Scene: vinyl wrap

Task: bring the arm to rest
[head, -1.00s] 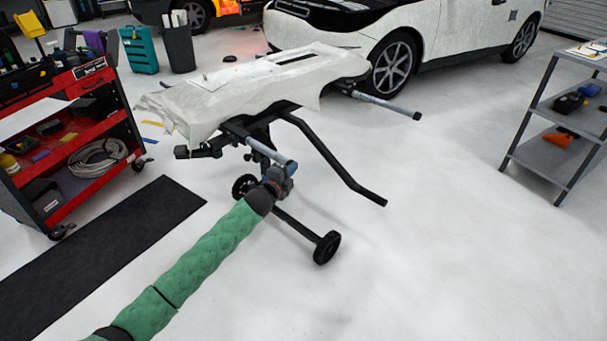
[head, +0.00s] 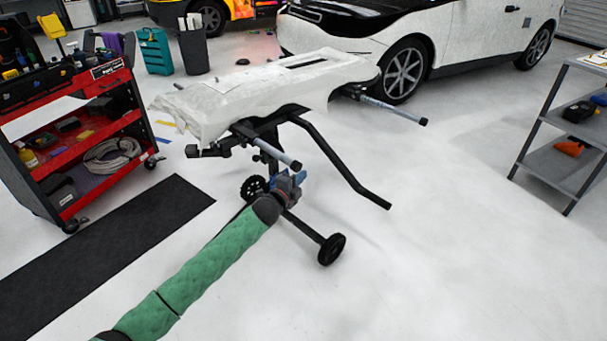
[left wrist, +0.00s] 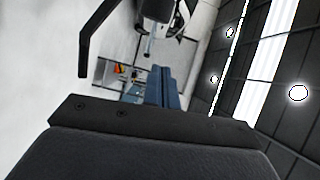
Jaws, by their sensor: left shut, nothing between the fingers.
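My left arm, in a green quilted sleeve, reaches in from the bottom left of the head view. My left gripper (head: 290,182) is at its end, in front of the wheeled stand (head: 330,160). It is shut and empty. In the left wrist view the blue-grey fingers (left wrist: 165,88) lie together. A white-wrapped panel (head: 235,95) rests on top of the stand, above and behind the gripper, apart from it. My right gripper is in neither view.
A red tool cart (head: 75,140) stands at left by a black floor mat (head: 100,255). A grey shelf (head: 560,130) stands at right. A white car (head: 430,40) is behind the stand. The floor at centre right is clear.

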